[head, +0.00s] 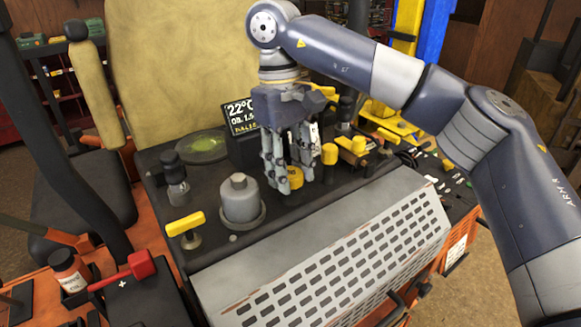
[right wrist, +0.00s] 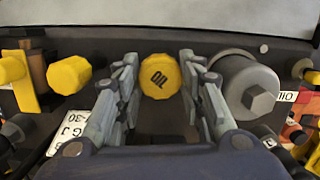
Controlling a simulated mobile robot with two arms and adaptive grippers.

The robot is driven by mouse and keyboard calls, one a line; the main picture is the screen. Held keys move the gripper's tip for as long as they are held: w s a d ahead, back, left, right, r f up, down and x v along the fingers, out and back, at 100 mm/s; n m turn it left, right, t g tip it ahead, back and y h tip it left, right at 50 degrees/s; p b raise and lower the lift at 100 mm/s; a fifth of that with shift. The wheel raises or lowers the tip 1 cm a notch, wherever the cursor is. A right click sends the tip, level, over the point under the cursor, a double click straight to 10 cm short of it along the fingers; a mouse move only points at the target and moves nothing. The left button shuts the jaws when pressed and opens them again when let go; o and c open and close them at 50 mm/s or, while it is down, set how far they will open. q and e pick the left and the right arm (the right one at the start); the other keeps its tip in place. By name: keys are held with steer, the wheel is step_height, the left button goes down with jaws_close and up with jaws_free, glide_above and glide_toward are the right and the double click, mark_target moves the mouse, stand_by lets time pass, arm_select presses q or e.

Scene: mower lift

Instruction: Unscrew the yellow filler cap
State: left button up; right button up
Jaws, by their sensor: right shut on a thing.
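In the head view the fingers hide part of the cap. My left gripper is not in view.
A grey canister with a hex top (head: 240,200) stands close left of the gripper. Another yellow cap (head: 329,154) stands close right. A yellow T-handle (head: 185,224) is at left. A slotted grey panel (head: 330,250) slopes in front.

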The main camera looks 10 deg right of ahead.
steer(key=n, duration=0.3)
steer(key=shift+f, duration=0.15)
steer(key=o, duration=1.2)
steer(key=shift+c, duration=0.2)
